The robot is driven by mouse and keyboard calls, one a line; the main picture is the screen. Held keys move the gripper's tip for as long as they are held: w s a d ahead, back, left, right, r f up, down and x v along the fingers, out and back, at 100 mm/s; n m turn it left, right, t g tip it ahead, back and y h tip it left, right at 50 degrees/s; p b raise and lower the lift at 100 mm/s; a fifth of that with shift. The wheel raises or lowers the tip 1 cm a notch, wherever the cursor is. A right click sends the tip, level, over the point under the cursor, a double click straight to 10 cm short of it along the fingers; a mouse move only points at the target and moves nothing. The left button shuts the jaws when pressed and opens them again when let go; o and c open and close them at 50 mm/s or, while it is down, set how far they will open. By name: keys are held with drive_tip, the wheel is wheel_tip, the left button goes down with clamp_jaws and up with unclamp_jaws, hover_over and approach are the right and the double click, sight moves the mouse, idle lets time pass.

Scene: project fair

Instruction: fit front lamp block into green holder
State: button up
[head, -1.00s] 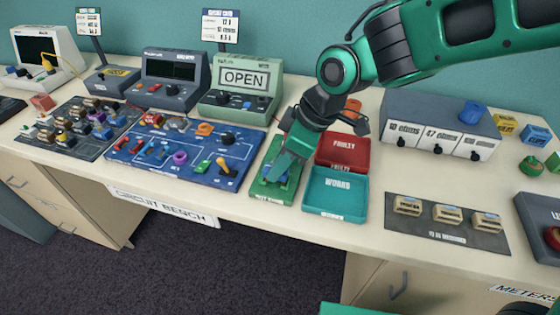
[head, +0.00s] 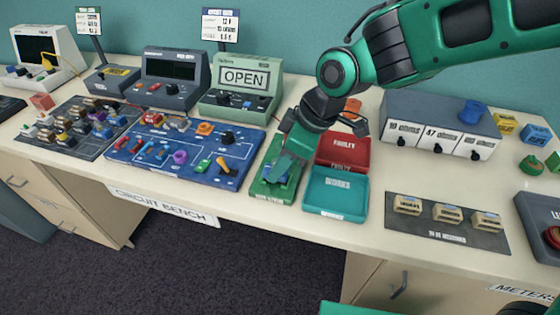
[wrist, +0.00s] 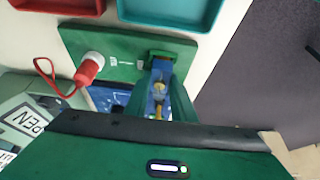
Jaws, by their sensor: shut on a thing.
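The green board (head: 262,192) lies on the bench. In the wrist view the same board (wrist: 100,42) carries a dark green holder (wrist: 160,54) near its right end. My gripper (head: 280,176) reaches down over the board. In the wrist view my gripper (wrist: 158,78) is shut on a blue lamp block (wrist: 158,88) with a small yellowish bulb on it. The block is at the holder's near side. I cannot tell whether it is seated, as the fingers hide its lower part.
A red-and-white plug with a red loop (wrist: 90,66) stands on the board, left of the holder. A teal tray (head: 336,208) and a red tray (head: 343,164) lie close on the right. A blue circuit panel (head: 150,170) lies on the left.

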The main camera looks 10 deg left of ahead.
drive_tip(key=shift+f, duration=0.45)
idle(0.5)
drive_tip(key=o, duration=1.6)
drive_tip(key=shift+r, duration=4)
